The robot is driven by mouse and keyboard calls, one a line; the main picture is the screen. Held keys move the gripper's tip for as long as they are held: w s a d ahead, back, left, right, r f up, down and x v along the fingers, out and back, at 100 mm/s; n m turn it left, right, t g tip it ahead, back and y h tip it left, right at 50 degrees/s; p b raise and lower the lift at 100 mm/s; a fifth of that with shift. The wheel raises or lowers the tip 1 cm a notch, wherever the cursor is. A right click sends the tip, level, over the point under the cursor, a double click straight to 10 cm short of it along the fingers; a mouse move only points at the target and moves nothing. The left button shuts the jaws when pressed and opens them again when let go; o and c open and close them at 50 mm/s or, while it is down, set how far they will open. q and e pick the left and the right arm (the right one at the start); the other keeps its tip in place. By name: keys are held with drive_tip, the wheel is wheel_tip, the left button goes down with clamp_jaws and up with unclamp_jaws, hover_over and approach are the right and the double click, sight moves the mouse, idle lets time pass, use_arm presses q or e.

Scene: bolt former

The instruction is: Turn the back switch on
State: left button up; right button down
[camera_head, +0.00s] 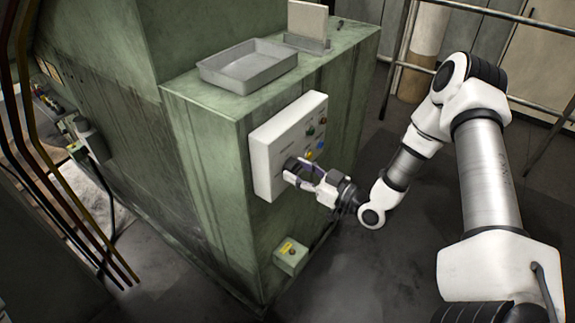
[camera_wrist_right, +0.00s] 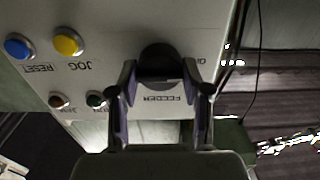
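The white control panel (camera_head: 288,145) is mounted on the side of the green machine. A round black knob (camera_wrist_right: 160,65) shows on it in the right wrist view, beside the upside-down label FEEDER. My right gripper (camera_head: 298,170) is at the panel's lower front. In the wrist view its two fingers (camera_wrist_right: 161,78) stand apart, one on each side of the black knob. I cannot tell whether the fingertips touch it. The knob's pointer direction is hard to make out. My left gripper is not in view.
Blue RESET (camera_wrist_right: 18,46) and yellow JOG (camera_wrist_right: 68,42) buttons sit beside the knob, with red (camera_wrist_right: 58,101) and green (camera_wrist_right: 96,100) ones. A grey tray (camera_head: 248,68) lies on the machine. A small green box (camera_head: 291,256) juts out below.

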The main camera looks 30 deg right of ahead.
drive_tip(key=m+b, duration=0.1)
drive_tip(key=m, duration=0.2)
drive_tip(key=shift+f+m, duration=0.1)
drive_tip(key=shift+m, duration=1.2)
drive_tip(key=m+b, duration=0.2)
drive_tip(key=m, duration=0.3)
drive_tip(key=c, duration=0.6)
unclamp_jaws()
drive_tip(key=shift+o, duration=0.2)
drive_tip(key=shift+w, duration=0.1)
